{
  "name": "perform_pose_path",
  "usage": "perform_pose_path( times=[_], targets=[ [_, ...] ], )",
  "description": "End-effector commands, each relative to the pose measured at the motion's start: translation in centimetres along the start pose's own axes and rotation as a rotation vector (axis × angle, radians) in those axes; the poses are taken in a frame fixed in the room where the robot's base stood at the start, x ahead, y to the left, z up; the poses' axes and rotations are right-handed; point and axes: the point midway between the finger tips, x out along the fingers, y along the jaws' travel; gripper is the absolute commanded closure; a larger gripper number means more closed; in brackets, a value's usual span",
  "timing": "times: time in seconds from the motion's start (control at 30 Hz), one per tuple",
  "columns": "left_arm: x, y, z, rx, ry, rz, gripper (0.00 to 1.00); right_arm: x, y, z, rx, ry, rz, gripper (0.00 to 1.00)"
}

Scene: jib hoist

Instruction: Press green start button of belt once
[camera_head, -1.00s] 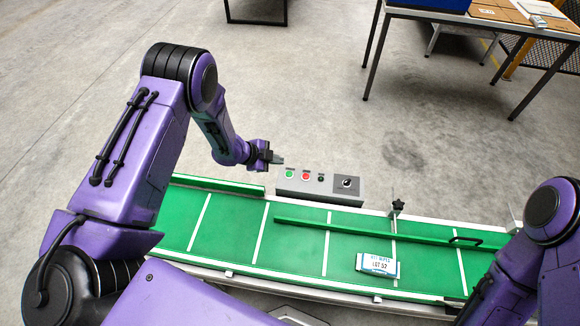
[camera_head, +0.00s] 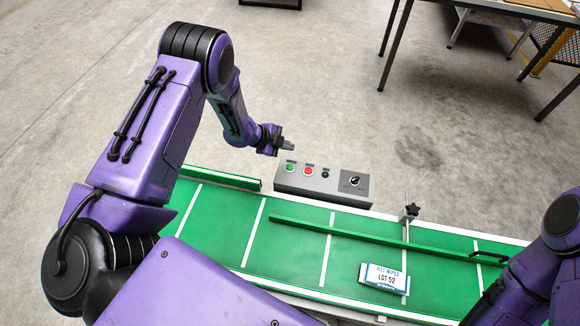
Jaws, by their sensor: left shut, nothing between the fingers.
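The belt's grey control box (camera_head: 322,184) stands at the far edge of the green belt (camera_head: 225,228). The green start button (camera_head: 290,168) is at the left end of its face, beside a red button (camera_head: 308,170), a small dark button (camera_head: 326,174) and a black rotary knob (camera_head: 355,181). My left gripper (camera_head: 288,146) is shut and empty, just above and behind the green button in the picture, apart from it as far as I can tell. My right arm shows at the lower right, but its gripper is out of view.
A white and blue packet (camera_head: 384,277) marked LOT 52 lies on the belt. A green guide rail (camera_head: 370,238) runs across the belt to a black handle. A black star knob (camera_head: 412,210) stands at the far edge. A table (camera_head: 480,15) stands at the back right.

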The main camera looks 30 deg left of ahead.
Motion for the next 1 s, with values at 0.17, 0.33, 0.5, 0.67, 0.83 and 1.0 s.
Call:
perform_pose_path(
  times=[0.17,0.33,0.5,0.67,0.83,1.0],
  targets=[
    [1.5,1.0,0.9,0.001,0.001,0.001,1.00,1.7,-0.2,0.7,0.000,0.000,0.000,0.57],
    [3.3,2.3,2.2,0.002,0.002,0.001,1.00,3.9,-0.3,1.6,0.000,0.000,0.000,0.57],
    [5.1,3.6,3.4,0.003,0.002,0.002,1.00,5.8,-0.5,2.4,0.000,0.000,0.000,0.57],
    [6.1,4.3,4.1,0.003,0.002,0.003,1.00,6.8,-0.6,2.8,0.000,0.000,0.000,0.57],
    [6.2,4.3,4.2,0.003,0.003,0.002,1.00,6.8,-0.6,2.8,0.000,0.000,0.000,0.57],
    [6.1,4.3,4.1,0.003,0.002,0.002,1.00,6.7,-0.6,2.8,0.000,0.000,0.000,0.57]
  ],
)
